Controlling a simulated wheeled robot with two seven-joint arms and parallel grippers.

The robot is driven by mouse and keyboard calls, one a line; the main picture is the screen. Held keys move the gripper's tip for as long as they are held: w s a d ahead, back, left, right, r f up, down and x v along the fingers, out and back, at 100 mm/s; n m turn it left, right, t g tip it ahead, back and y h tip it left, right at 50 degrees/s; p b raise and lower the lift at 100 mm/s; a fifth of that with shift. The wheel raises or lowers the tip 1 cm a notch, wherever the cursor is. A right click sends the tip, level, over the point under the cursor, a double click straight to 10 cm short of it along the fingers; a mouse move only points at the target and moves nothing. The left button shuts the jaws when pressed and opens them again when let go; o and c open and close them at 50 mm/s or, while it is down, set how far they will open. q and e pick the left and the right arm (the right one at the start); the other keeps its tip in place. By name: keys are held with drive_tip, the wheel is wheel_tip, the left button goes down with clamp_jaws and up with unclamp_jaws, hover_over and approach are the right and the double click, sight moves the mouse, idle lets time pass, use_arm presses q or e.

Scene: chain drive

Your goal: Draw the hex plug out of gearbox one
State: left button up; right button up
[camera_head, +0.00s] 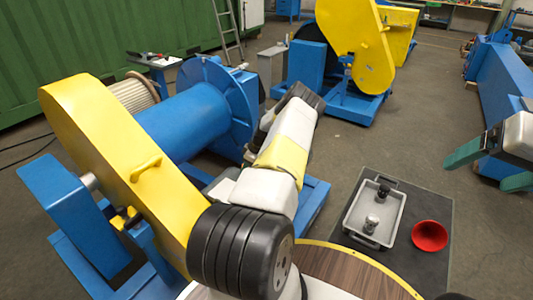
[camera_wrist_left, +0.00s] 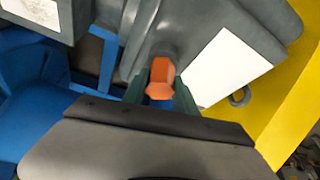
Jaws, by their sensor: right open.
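The orange hex plug (camera_wrist_left: 160,75) shows in the left wrist view, set in a grey housing (camera_wrist_left: 195,30) that I take for the gearbox. My left gripper (camera_wrist_left: 161,95) has its dark green fingers on either side of the plug; I cannot tell whether they touch it. In the head view my left arm reaches across the middle and hides its own gripper and the plug. My right gripper (camera_head: 476,174) is open and empty at the right, above the floor.
A yellow chain guard (camera_head: 115,150) and blue drum (camera_head: 190,118) stand left of my left arm. A grey tray (camera_head: 348,220) with two small fittings and a red bowl (camera_head: 430,236) rest on a dark mat (camera_head: 430,275). A second yellow-and-blue machine (camera_head: 355,40) stands behind.

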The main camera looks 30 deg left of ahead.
use_arm(q)
clamp_jaws()
drive_tip(key=shift+r, duration=4.55)
